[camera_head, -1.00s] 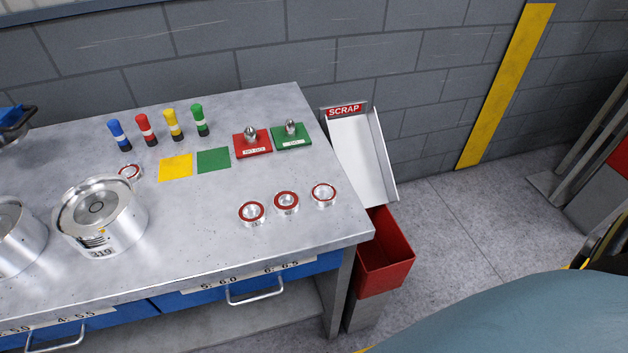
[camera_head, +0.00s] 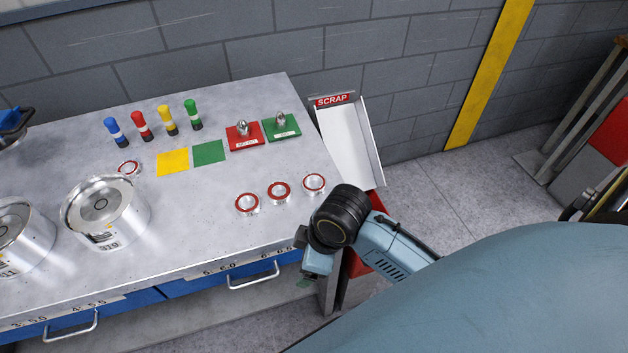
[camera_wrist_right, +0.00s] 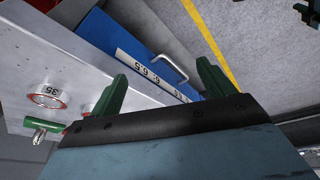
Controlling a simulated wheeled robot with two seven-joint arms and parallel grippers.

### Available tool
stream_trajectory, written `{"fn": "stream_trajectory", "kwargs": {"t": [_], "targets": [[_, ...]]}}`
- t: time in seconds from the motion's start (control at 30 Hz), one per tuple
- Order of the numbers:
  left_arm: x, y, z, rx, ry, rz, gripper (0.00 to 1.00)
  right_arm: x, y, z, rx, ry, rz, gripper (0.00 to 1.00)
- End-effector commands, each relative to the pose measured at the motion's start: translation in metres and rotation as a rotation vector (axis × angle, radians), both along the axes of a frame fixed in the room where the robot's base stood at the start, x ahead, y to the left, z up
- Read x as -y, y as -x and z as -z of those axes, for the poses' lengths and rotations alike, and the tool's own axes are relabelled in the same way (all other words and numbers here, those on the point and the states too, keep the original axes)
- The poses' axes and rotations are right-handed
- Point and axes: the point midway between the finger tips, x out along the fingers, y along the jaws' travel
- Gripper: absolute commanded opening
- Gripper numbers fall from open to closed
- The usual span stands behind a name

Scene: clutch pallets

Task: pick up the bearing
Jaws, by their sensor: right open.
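Three red-rimmed metal bearings lie in a row near the right end of the bench: a left one (camera_head: 247,203), a middle one (camera_head: 279,192) and a right one (camera_head: 314,184). Another similar ring (camera_head: 129,168) lies farther left. In the right wrist view, a bearing marked 35 (camera_wrist_right: 47,97) lies left of my fingers, and part of another shows behind the left finger. My right gripper (camera_wrist_right: 163,75) is open and empty, its green fingers over the bench's front edge and drawer. In the head view, my right wrist hangs at the bench's front right corner. My left gripper is not in view.
A red plate (camera_head: 242,136) and a green plate (camera_head: 281,128) with metal knobs stand behind the bearings. A white scrap chute (camera_head: 350,142) is beside the bench's right end. Metal cylinders (camera_head: 105,212) stand left. The bench middle is clear.

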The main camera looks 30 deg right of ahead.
Motion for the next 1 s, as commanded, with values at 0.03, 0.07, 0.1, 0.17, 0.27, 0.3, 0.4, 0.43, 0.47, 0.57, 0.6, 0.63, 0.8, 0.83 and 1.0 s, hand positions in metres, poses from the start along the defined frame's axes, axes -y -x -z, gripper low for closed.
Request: {"fn": "stream_trajectory", "kwargs": {"t": [0.03,0.07,0.1,0.17,0.27,0.3,0.4,0.43,0.47,0.57,0.6,0.63,0.8,0.83,1.0], "targets": [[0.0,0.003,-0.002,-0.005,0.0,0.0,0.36,0.0,-0.008,-0.011,0.012,0.014,-0.056,0.81],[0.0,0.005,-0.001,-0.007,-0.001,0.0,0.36,0.0,-0.011,-0.012,0.01,0.021,-0.086,0.81],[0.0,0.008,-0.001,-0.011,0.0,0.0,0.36,-0.001,-0.017,-0.012,0.009,0.028,-0.125,0.81],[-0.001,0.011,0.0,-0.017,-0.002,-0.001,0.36,0.0,-0.025,-0.014,0.007,0.043,-0.184,0.81],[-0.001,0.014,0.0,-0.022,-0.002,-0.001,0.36,0.003,-0.041,-0.018,0.004,0.071,-0.287,0.81],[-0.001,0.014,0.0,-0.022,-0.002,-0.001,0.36,0.005,-0.048,-0.021,0.003,0.084,-0.331,0.81],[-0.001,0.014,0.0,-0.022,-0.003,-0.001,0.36,0.014,-0.068,-0.029,-0.007,0.123,-0.453,0.81],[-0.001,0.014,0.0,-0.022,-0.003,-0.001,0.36,0.017,-0.075,-0.033,-0.011,0.137,-0.493,0.81],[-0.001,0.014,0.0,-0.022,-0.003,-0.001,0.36,0.022,-0.082,-0.037,-0.016,0.151,-0.533,0.81],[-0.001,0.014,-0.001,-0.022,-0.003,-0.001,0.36,0.043,-0.109,-0.056,-0.041,0.204,-0.675,0.81],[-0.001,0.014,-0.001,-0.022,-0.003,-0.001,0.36,0.053,-0.119,-0.065,-0.055,0.223,-0.73,0.81],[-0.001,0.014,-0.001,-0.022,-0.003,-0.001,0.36,0.061,-0.126,-0.072,-0.063,0.236,-0.767,0.81],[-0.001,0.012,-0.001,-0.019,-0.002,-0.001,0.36,0.098,-0.154,-0.11,-0.108,0.275,-0.912,0.81],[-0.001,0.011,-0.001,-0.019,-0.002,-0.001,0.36,0.103,-0.157,-0.115,-0.113,0.277,-0.928,0.81],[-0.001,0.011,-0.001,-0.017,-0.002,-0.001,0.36,0.118,-0.165,-0.13,-0.128,0.281,-0.98,0.81]]}}
